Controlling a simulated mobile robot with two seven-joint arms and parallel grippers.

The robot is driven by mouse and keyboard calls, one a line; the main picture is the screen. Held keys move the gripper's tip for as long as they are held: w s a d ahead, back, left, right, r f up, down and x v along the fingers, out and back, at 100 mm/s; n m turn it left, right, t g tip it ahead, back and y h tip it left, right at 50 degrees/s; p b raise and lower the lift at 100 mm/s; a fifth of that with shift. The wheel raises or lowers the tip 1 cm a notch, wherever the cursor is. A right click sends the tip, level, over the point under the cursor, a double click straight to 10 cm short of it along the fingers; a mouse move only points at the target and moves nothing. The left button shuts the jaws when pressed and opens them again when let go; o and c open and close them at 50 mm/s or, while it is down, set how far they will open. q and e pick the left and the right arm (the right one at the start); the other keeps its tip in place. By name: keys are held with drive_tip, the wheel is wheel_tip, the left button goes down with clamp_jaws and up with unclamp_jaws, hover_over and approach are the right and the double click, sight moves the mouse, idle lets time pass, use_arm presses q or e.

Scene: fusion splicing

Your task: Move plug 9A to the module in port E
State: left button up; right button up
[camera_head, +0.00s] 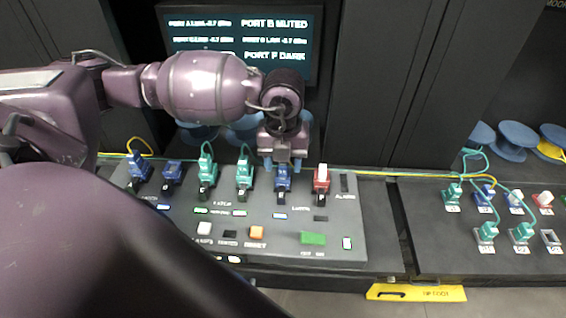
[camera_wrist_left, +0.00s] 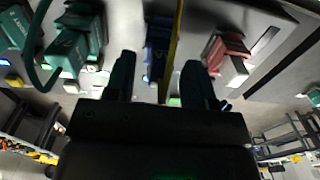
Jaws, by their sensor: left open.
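A sloped grey panel (camera_head: 180,228) carries a row of coloured modules and plugs. The fifth position from the left, likely port E, holds a blue module or plug (camera_head: 283,180). My left gripper (camera_head: 284,163) is open just above it. In the left wrist view, the left gripper's two dark fingers (camera_wrist_left: 158,80) are spread, with the blue piece (camera_wrist_left: 158,45) and a yellow cable (camera_wrist_left: 173,45) in line with the gap. I cannot tell whether the fingers touch it. Plug 9A cannot be identified for sure, as labels are too small. My right gripper is not in view.
Teal plugs (camera_head: 244,176) and a red module (camera_head: 321,178) flank the blue piece. A second panel (camera_head: 440,235) at right holds several plugs with looping cables. A screen (camera_head: 240,38) behind reads "PORT B MUTED" and "PORT F DARK". A yellow tag (camera_head: 415,292) is at the front edge.

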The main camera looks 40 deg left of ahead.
use_arm(q)
wheel_tip(320, 180, up, 10)
drive_tip(key=shift+f, duration=0.1)
idle(0.4)
